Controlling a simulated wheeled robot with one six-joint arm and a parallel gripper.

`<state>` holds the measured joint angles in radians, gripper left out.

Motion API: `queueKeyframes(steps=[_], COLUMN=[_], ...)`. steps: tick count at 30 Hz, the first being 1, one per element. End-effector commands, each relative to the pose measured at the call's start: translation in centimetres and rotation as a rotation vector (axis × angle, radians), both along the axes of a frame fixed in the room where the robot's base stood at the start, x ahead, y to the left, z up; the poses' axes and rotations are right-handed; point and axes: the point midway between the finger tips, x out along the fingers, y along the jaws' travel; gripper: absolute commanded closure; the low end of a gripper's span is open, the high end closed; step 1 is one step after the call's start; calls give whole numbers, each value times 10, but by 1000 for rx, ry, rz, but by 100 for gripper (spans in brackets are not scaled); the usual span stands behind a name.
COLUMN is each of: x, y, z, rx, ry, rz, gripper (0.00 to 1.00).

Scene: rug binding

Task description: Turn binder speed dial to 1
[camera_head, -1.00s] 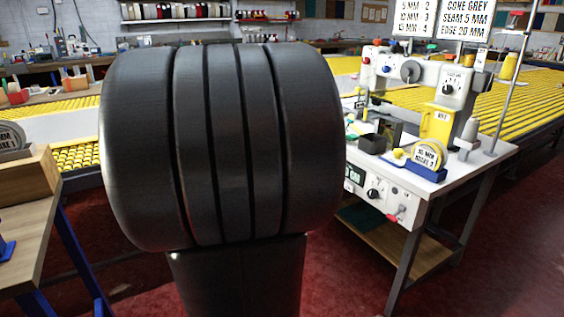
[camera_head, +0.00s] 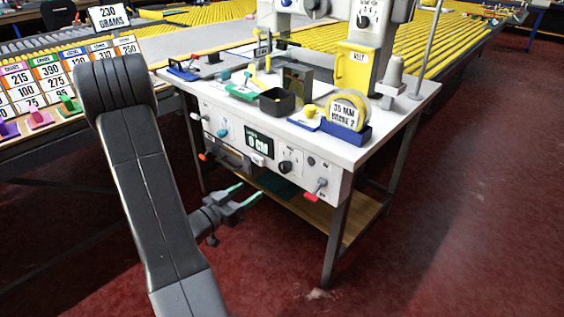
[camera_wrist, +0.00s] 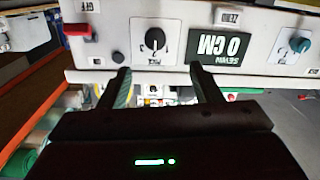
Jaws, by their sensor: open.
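A black dial (camera_head: 285,167) with a white pointer sits on the white front panel (camera_head: 228,141) of the binding table, right of the display reading 0 CM (camera_head: 259,145). I cannot read its labels in the head view. In the wrist view, which shows the panel upside down, the dial (camera_wrist: 155,40) sits on a white plate with small marks; its setting is too small to read surely. My gripper (camera_head: 247,194) is open and empty, in front of and below the panel. In the wrist view its fingertips (camera_wrist: 160,70) are spread on either side below the dial, apart from it.
A red-tipped lever (camera_head: 320,186) sticks out right of the dial. A black bin (camera_head: 277,103) and a tape roll (camera_head: 346,111) stand on the tabletop. The red floor at right is clear.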

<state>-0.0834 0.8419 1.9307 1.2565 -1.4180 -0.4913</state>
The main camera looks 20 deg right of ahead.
Motion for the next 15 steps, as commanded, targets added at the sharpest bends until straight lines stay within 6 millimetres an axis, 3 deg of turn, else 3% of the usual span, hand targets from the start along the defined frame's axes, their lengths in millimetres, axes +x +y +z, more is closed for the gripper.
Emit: queueKeyframes(steps=[8,15], x=[-1,14], y=[-14,-53], z=[-1,-2], rx=[-38,-36], ry=[2,0], rz=[-43,-44], gripper=[42,42])
